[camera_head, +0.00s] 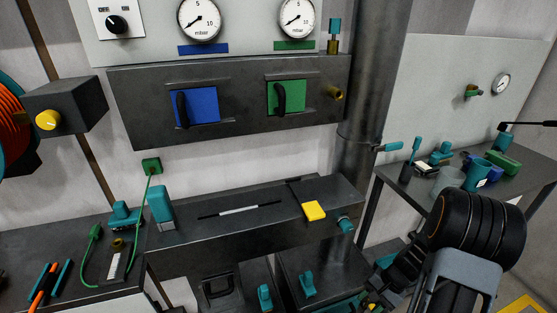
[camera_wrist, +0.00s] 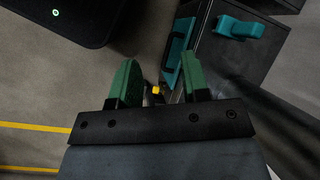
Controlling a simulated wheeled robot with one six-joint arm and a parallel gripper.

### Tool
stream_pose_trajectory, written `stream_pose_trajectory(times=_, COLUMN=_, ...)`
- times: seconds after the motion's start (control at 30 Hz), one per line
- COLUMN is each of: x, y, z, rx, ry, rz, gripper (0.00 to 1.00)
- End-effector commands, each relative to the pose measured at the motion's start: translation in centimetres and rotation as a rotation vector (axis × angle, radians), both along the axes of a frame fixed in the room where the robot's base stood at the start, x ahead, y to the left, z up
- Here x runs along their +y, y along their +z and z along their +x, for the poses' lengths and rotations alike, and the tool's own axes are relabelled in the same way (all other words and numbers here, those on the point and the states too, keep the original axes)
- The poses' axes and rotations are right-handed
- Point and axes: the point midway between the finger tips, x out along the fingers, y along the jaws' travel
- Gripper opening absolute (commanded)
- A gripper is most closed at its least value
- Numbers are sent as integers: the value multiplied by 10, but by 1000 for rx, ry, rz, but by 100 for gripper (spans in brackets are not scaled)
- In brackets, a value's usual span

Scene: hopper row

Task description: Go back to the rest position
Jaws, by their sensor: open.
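My gripper (camera_wrist: 158,80) shows in the wrist view with its two green finger pads apart. The space between the pads holds nothing; grey floor and a small yellow part show beyond it. A teal handle (camera_wrist: 240,27) on a dark box lies past the right pad, apart from it. In the head view my arm comes in at the lower right and reaches down to the bottom edge, beside the dark bench. The fingertips are not clear there.
A dark bench (camera_head: 250,220) carries a yellow block (camera_head: 314,211). Blue (camera_head: 196,106) and green (camera_head: 287,97) hopper flaps are on the wall panel above. A side table (camera_head: 405,197) with cups stands at right, behind my arm. A vertical pipe (camera_head: 372,90) stands between them.

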Motion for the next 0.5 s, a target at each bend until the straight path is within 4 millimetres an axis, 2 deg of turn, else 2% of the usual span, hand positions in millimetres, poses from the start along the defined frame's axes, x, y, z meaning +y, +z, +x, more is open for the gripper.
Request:
stream_pose_trajectory(times=0.03, x=8, y=47, z=0, rx=-25, ry=71, rz=-45, gripper=43)
stream_pose_trajectory(times=0.2, x=31, y=153, z=-14, rx=-100, ry=289, rz=-201, gripper=43)
stream_pose_trajectory(times=0.4, x=58, y=258, z=-33, rx=-251, ry=505, rz=-380, gripper=43)
stream_pose_trajectory(times=0.5, x=69, y=299, z=-40, rx=-341, ry=589, rz=-447, gripper=43)
